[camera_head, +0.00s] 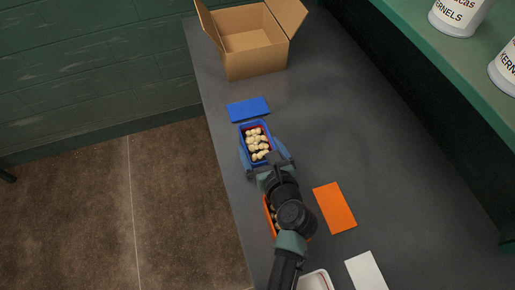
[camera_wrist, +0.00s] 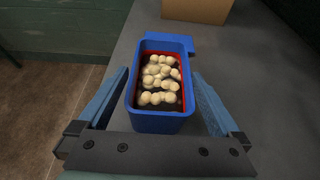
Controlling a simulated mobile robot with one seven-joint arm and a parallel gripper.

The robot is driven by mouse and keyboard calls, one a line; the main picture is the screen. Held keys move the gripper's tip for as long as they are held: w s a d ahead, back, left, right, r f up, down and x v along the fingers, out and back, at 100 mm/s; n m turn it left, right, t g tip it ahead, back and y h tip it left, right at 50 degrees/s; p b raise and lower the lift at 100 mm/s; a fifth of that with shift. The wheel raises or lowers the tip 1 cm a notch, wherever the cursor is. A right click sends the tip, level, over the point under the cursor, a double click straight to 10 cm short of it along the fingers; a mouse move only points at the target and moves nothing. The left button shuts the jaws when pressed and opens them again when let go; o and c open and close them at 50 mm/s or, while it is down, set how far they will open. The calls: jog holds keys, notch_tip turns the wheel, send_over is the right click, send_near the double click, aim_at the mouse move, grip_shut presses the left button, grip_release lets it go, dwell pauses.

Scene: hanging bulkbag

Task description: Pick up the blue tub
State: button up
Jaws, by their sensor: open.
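The blue tub (camera_head: 245,126) stands on the dark grey table near its left edge, filled with pale round pieces. In the wrist view the blue tub (camera_wrist: 158,123) is upright, with a red lining showing inside its rim. My gripper (camera_head: 259,146) reaches it from the near side. In the wrist view my gripper (camera_wrist: 160,98) is open, with one blue finger on each side of the tub. A gap shows at the right finger; whether the left finger touches the tub I cannot tell.
A blue lid (camera_head: 248,109) lies just beyond the tub, and an open cardboard box (camera_head: 254,62) stands behind it. An orange tub (camera_head: 268,215) is partly hidden under my arm. An orange lid (camera_head: 335,207), a white lid (camera_head: 366,271) and a white tub (camera_head: 316,281) are nearer.

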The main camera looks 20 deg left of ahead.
aim_at(258, 155)
jog(key=x, duration=0.3)
jog(key=shift+w, duration=0.15)
jog(key=c, duration=1.4)
